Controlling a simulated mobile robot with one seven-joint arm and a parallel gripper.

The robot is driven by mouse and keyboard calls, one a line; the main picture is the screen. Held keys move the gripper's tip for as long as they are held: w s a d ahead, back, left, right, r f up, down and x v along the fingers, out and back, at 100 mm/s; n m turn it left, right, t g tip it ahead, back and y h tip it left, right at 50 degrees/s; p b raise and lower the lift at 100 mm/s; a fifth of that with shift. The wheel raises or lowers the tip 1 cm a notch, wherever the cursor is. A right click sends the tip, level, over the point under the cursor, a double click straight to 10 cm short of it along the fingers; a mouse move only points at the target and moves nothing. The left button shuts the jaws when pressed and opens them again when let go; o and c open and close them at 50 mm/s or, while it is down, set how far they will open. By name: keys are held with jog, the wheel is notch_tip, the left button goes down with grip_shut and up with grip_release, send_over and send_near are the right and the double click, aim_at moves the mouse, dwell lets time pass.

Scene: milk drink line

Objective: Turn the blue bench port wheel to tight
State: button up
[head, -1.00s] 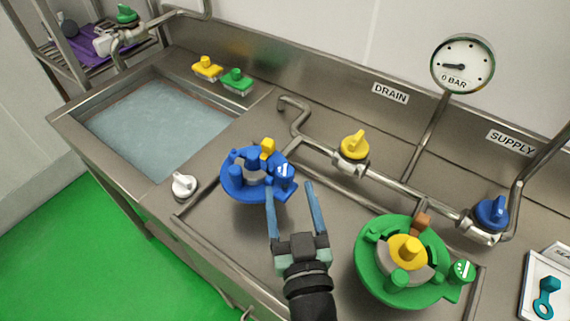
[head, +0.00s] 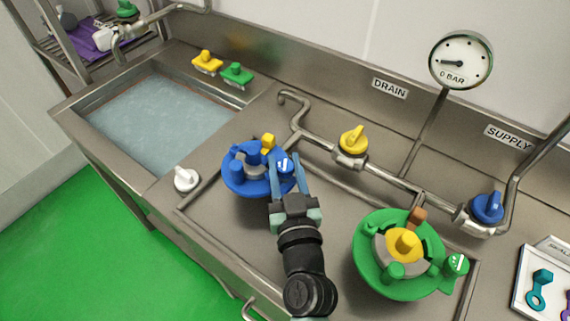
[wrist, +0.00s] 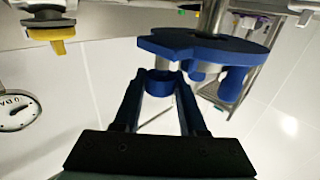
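The blue bench port wheel (head: 236,182) lies on the steel bench, left of centre in the head view. It has raised blue posts, a grey middle and a lug with white marks (head: 286,164) on its right side. A yellow block (head: 268,143) stands at its far edge. My gripper (head: 285,160) reaches over the right side of the wheel, with its fingers drawn in around the marked lug. In the wrist view the fingers (wrist: 160,85) stand close on both sides of a blue round post, under the wheel's blue disc (wrist: 205,45). Finger contact is hard to see.
A green wheel with a yellow centre (head: 404,242) sits to the right of my arm. Pipes with a yellow valve (head: 353,140) and a blue valve (head: 487,208) run behind. The gauge (head: 461,60) reads near 0 bar. A water-filled sink (head: 160,125) is at left.

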grip_shut()
jog(key=p, duration=0.2)
jog(key=m+h+p, duration=0.1)
jog(key=p, duration=0.1)
jog(key=shift+a+r+h+p, duration=0.1)
jog(key=shift+r+h+p, duration=0.2)
jog(key=shift+r+p, duration=0.1)
jog(key=m+h+p, duration=0.1)
jog(key=h+p, duration=0.1)
jog(key=p, duration=0.4)
jog(key=shift+r+m+h+p, duration=0.15)
jog(key=shift+m+h+p, duration=0.15)
jog(key=m+h+p, duration=0.1)
jog(key=p, duration=0.3)
jog(key=shift+f+h, duration=0.2)
jog(key=shift+h, duration=0.2)
jog(key=shift+f+m+g+h+p, duration=0.2)
jog(key=shift+m+g+h+p, duration=0.1)
jog(key=shift+m+h+p, duration=0.55)
jog(key=shift+f+m+g+h+p, duration=0.15)
jog(key=shift+m+g+h+p, duration=0.2)
jog(key=shift+h+p, duration=0.35)
jog(key=o, duration=0.6)
grip_release()
